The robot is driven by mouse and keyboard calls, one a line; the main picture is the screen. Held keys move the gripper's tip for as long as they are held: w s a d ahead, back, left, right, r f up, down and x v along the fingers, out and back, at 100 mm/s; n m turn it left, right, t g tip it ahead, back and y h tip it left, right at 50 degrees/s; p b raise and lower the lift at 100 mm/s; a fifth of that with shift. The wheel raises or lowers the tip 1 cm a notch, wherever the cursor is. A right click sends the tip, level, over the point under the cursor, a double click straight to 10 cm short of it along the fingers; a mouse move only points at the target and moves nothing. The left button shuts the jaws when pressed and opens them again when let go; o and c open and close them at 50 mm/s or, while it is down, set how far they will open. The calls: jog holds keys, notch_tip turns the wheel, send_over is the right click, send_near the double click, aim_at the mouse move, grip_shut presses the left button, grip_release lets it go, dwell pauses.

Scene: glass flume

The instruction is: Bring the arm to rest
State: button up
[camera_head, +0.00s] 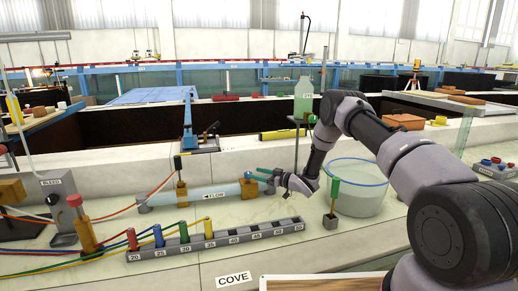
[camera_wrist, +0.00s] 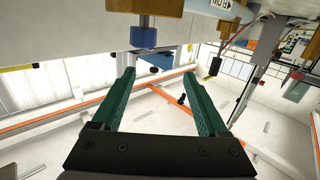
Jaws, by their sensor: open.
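My arm (camera_head: 365,130) reaches from the right side over the bench, bent at the elbow. My gripper (camera_head: 262,174) is low at the right end of the light-blue tube marked FLOW (camera_head: 215,193). Its two green fingers, also seen in the wrist view (camera_wrist: 160,80), are apart with nothing between them. A blue knob on a brass block (camera_head: 249,188) is close to the fingertips. In the wrist view a blue knob (camera_wrist: 144,38) shows just beyond the fingers. I cannot tell whether a finger touches it.
A grey rack numbered 20 upward (camera_head: 215,238) with coloured plugs stands in front of the tube. A clear round tub (camera_head: 357,190) and a green-handled tool (camera_head: 334,195) stand right of the gripper. A bleed stand (camera_head: 58,205) and hoses lie left.

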jog(key=w+d+r+m+t+h, duration=0.2)
jog(key=w+d+r+h, duration=0.15)
jog(key=r, duration=0.65)
jog(key=w+d+r+m+t+h, duration=0.25)
jog(key=d+r, duration=0.25)
jog(key=r, duration=0.5)
jog(key=s+d+r+m+h, duration=0.3)
jog(key=s+d+r, duration=0.25)
jog(key=r, duration=0.35)
jog(key=s+d+r+m+h, duration=0.2)
jog(key=s+d+r+h, duration=0.15)
jog(key=d+r, duration=0.45)
jog(key=s+d+r+m+g+h, duration=0.1)
jog(key=s+d+r, duration=0.15)
jog(key=s, duration=0.35)
jog(key=s+d+r+m+g+h, duration=0.1)
jog(key=s+r+m, duration=0.1)
jog(key=s+r, duration=0.3)
jog(key=s+f+m+g+y, duration=0.1)
jog(key=s+f+m+g, duration=0.2)
jog(key=s, duration=3)
jog(key=shift+s+a+m+g+y, duration=0.2)
jog(key=shift+m+g+y, duration=0.15)
jog(key=shift+g, duration=0.4)
jog(key=shift+w, duration=0.1)
